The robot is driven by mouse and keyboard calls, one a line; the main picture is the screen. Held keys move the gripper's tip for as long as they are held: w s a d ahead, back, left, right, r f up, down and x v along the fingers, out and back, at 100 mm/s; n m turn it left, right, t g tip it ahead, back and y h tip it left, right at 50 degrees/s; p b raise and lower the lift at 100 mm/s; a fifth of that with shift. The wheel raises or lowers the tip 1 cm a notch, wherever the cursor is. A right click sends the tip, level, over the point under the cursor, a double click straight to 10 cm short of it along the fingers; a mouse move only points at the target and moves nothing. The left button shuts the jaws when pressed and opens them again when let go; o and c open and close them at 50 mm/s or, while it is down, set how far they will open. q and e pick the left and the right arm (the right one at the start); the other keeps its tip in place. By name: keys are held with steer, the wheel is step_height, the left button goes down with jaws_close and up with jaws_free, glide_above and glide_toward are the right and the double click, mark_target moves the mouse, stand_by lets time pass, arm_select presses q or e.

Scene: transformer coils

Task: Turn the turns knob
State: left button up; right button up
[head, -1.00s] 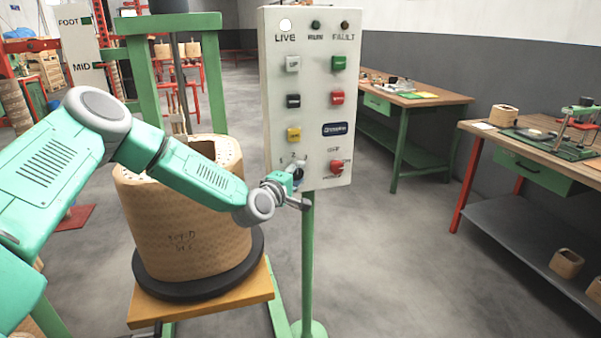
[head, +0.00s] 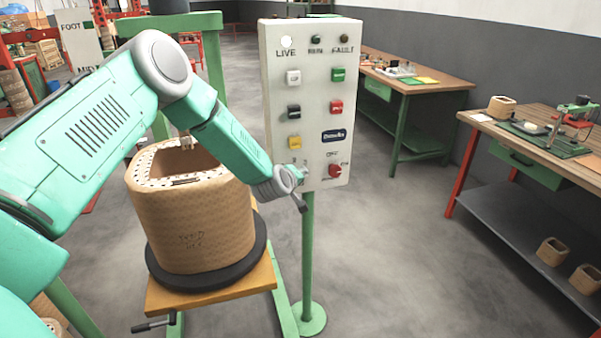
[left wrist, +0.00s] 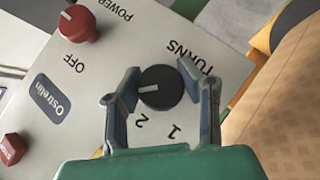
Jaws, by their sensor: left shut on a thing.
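The turns knob (left wrist: 160,87) is a black round knob with a white pointer line, on the light control panel (head: 308,100). In the left wrist view the word TURNS and the digits 1 and 2 show beside it. My left gripper (left wrist: 162,88) has one finger on each side of the knob and is shut on it. In the head view my left gripper (head: 298,180) is at the panel's lower left and hides the knob. The panel stands upright on a green post. My right gripper is not in view.
The red power knob (head: 335,170) is just right of my left gripper. Several coloured buttons sit above. A tan coil (head: 190,225) on a black turntable stands left of the panel, under my left arm. Workbenches (head: 420,85) stand at right; grey floor is clear between.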

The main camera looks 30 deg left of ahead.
arm_select(q)
steer(key=shift+a+r, duration=0.2)
steer(key=shift+a, duration=0.2)
steer(key=shift+w+y, duration=0.1)
steer(key=shift+y, duration=0.2)
steer(key=o, duration=1.2)
steer(key=shift+o, duration=0.2)
steer(key=shift+a+f, duration=0.1)
steer(key=shift+f, duration=0.05)
steer(key=shift+s, duration=0.25)
steer(key=shift+s+d+r, duration=0.2)
steer(key=shift+d+r, duration=0.05)
steer(key=v, duration=1.1)
steer(key=shift+a, duration=0.4)
steer(key=shift+d+r, duration=0.1)
